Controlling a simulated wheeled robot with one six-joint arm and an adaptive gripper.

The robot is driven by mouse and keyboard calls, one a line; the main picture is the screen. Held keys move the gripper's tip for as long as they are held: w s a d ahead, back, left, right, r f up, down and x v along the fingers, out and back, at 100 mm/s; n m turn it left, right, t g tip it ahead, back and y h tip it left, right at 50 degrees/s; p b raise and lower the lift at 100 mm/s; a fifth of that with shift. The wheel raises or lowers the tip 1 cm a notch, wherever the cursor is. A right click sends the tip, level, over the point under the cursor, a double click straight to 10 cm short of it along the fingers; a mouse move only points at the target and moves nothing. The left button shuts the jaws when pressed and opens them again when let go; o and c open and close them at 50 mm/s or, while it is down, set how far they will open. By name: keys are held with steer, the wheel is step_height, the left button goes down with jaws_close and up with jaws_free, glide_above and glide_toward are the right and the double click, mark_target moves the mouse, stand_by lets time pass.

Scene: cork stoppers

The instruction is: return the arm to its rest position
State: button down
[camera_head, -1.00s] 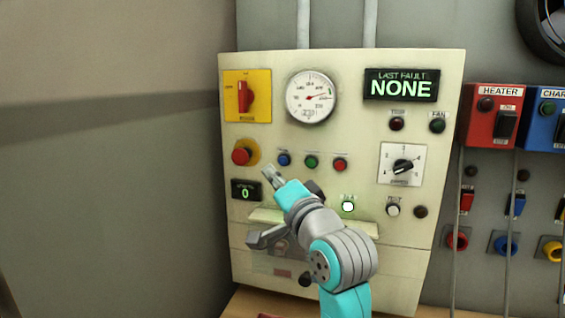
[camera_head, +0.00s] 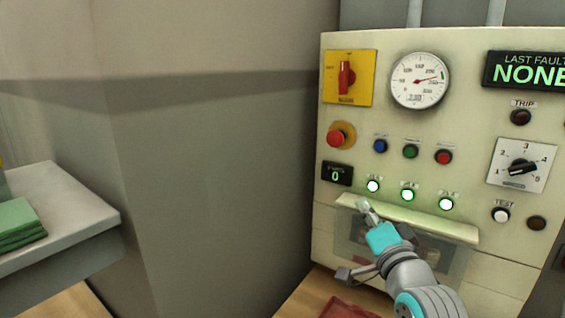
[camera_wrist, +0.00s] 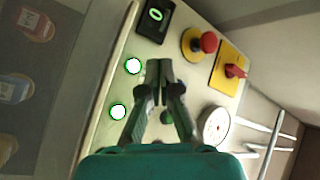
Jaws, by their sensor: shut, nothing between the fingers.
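My gripper (camera_head: 366,208) is at the end of my turquoise and grey arm, in front of the lower left part of the cream control panel (camera_head: 455,115). Its fingers are shut with nothing between them; they also show closed in the wrist view (camera_wrist: 158,68). In the head view the gripper appears just below a row of lit white-green lamps (camera_head: 407,195), over the left end of the panel's ledge (camera_head: 430,220). I cannot tell whether it touches the ledge. My arm hides part of the clear-fronted compartment under the ledge.
The panel carries a red emergency button (camera_head: 335,139), a red rotary switch (camera_head: 346,78), a gauge (camera_head: 419,80) and a selector knob (camera_head: 522,168). A grey table (camera_head: 75,200) with folded green cloths (camera_head: 18,225) stands left. A red cloth (camera_head: 350,308) lies below the panel.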

steer(key=s+f+n+g+h, duration=0.1)
steer(key=s+f+n, duration=0.1)
steer(key=s+f, duration=1)
steer(key=s+f+n+g+h, duration=0.1)
steer(key=s+f, duration=0.6)
steer(key=f, duration=1)
steer(key=s+f+n+g, duration=0.1)
steer(key=s+f+n, duration=0.1)
steer(key=s, duration=1.3)
steer(key=s+f+n+g, duration=0.2)
steer(key=s+f+n, duration=0.1)
steer(key=s, duration=1.3)
steer(key=shift+s+d+f+n, duration=0.25)
steer(key=shift+f+n, duration=0.05)
steer(key=shift+n, duration=0.4)
